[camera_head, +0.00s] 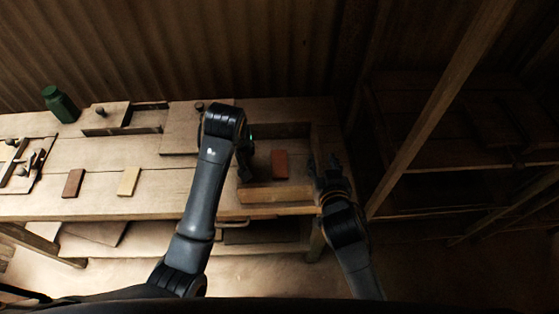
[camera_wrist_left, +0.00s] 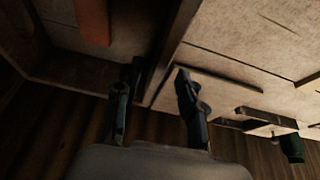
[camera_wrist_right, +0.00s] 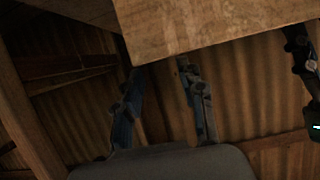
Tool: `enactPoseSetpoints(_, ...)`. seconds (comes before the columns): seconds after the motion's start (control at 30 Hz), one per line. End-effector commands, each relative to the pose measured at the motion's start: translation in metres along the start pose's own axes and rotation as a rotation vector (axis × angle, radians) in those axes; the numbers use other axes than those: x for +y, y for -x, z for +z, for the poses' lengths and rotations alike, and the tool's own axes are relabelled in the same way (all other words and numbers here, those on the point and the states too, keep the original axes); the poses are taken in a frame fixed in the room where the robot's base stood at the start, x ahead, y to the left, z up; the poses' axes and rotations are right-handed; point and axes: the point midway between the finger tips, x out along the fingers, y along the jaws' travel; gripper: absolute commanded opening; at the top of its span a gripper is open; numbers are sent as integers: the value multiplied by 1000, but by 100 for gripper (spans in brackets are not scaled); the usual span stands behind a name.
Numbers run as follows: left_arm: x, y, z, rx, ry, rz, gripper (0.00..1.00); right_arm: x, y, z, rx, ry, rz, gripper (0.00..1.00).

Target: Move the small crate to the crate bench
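The small crate, a shallow wooden box (camera_head: 276,194), sits at the right end of the bench with a red-brown tile (camera_head: 280,164) inside. My left gripper (camera_head: 246,166) is at the crate's left wall, partly hidden by its own arm. In the left wrist view its fingers (camera_wrist_left: 159,70) are apart, with the crate's wall (camera_wrist_left: 172,45) running between the tips; contact is unclear. My right gripper (camera_head: 322,168) is at the crate's right side. In the right wrist view its fingers (camera_wrist_right: 159,68) are apart, with tips close to a wooden panel (camera_wrist_right: 215,22); I cannot tell if they touch.
The bench (camera_head: 150,205) holds a brown tile (camera_head: 73,183), a cream tile (camera_head: 128,181), a green bottle (camera_head: 60,104) and wooden press parts (camera_head: 105,116). A slanted wooden post (camera_head: 430,120) stands to the right, before a dark rack (camera_head: 475,160).

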Motion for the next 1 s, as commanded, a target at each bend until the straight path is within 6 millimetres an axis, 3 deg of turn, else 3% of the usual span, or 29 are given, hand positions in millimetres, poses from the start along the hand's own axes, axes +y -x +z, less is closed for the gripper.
enactPoseSetpoints(0.1,0,-24,1,-3,-1,-2,40,0,-25,-1,1,1,0,40)
enactPoseSetpoints(0.33,0,-58,0,-2,0,-1,40,0,-58,0,0,0,0,40)
enactPoseSetpoints(0.53,0,-69,0,0,1,0,40,0,-69,-1,1,0,-1,40)
enactPoseSetpoints(0.8,0,-70,0,1,0,0,40,0,-70,0,0,-1,-1,40)
enactPoseSetpoints(0.83,0,-70,0,1,0,0,38,0,-70,0,0,0,-1,38)
enactPoseSetpoints(1.0,0,-70,0,1,0,0,3,0,-70,0,0,0,-1,3)
